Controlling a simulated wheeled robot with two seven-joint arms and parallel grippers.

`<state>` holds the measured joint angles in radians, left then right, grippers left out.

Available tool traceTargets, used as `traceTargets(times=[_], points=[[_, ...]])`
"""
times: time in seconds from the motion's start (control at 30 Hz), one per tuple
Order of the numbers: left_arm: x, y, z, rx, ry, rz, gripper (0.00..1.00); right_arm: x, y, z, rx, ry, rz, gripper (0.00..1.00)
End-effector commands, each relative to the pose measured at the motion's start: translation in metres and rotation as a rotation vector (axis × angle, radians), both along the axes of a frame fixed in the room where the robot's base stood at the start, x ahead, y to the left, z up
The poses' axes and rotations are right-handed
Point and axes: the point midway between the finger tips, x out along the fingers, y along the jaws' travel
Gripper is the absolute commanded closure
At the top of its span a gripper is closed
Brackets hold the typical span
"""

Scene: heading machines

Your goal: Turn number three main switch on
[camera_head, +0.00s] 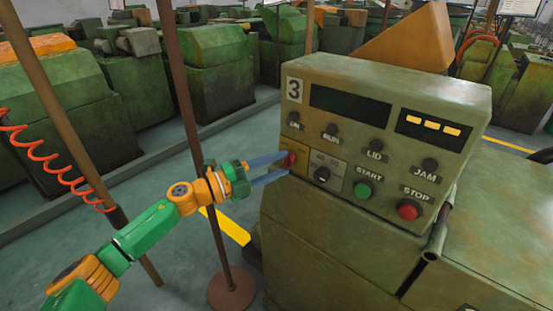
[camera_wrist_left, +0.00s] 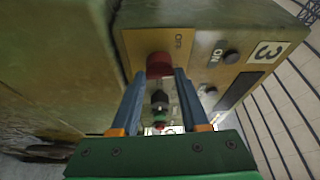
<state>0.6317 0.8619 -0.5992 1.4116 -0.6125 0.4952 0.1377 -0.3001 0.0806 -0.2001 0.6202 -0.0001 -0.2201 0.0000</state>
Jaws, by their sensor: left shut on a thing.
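The machine marked number 3 (camera_head: 388,95) has a green control panel facing me. Its main switch is a red knob (camera_head: 289,159) on a yellow plate (camera_head: 295,174) at the panel's left edge. In the left wrist view the red knob (camera_wrist_left: 159,64) sits on its yellow plate (camera_wrist_left: 200,45), with "OFF" lettering beside it. My left gripper (camera_head: 284,166) reaches in from the left, its two blue fingers on either side of the knob and shut on it. The fingers (camera_wrist_left: 160,72) hide the knob's sides. My right gripper is not in view.
Beside the switch is a black selector (camera_head: 322,174). A green START button (camera_head: 362,191) and a red STOP button (camera_head: 409,210) are to the right. A brown post (camera_head: 190,110) stands behind my left arm. A bent handle (camera_head: 437,235) projects at the panel's lower right.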

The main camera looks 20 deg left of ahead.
Motion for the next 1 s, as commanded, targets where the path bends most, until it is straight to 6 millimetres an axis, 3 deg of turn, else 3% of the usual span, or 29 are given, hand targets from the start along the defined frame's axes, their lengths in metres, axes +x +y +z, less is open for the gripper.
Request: traceTargets(times=[0.6, 1.0], points=[[-0.001, -0.001, 0.010, 0.534, -0.192, -0.002, 1.00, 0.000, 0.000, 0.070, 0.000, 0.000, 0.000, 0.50], [-0.001, -0.002, 0.009, 0.759, -0.275, -0.002, 1.00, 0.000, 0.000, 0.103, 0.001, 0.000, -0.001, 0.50]])
